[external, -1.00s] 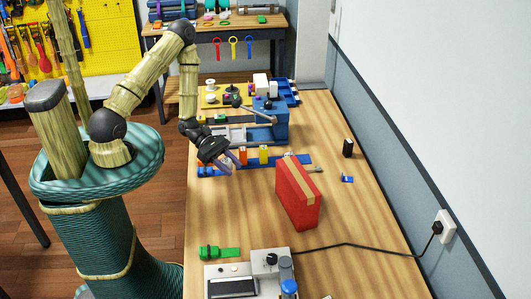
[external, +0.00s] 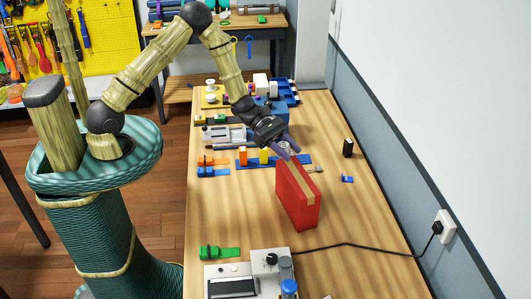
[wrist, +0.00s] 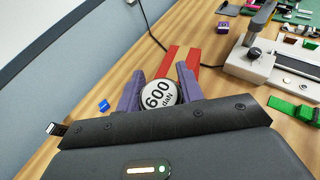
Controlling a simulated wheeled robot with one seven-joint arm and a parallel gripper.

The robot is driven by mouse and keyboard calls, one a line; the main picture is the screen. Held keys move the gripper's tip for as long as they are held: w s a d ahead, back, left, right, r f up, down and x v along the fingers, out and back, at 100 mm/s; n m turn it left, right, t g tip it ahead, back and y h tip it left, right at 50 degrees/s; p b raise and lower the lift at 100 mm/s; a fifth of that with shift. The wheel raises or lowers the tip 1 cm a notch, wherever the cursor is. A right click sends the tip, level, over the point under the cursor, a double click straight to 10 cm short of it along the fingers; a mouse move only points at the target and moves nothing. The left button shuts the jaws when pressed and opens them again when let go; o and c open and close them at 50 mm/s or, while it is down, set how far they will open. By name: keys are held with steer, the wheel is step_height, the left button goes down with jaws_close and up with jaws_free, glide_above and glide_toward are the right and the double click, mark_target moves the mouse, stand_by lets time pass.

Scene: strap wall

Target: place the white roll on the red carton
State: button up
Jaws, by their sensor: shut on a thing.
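The white roll (wrist: 160,95), with a round end face marked "600 daN", sits between the two purple fingers of my gripper (wrist: 160,84) in the wrist view. In the external view my gripper (external: 288,151) is at the far top end of the red carton (external: 297,198); the roll is mostly hidden there by the fingers. The carton stands upright on the bench with a tan strip along its top. It also shows beyond the roll in the wrist view (wrist: 193,58). Whether the roll touches the carton I cannot tell.
A grey device (external: 250,270) with a black cable stands at the near end of the bench. A black block (external: 348,148) and a small blue piece (external: 347,179) lie to the right.

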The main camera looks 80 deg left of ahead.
step_height(320, 180, up, 5)
glide_above(302, 179)
steer(key=shift+a+r, duration=0.1)
steer(key=shift+f+p, duration=0.75)
steer(key=shift+f, duration=2.2)
step_height(302, 179, down, 3)
steer(key=shift+f+p, duration=0.15)
steer(key=shift+p, duration=0.55)
steer(key=shift+f, duration=0.45)
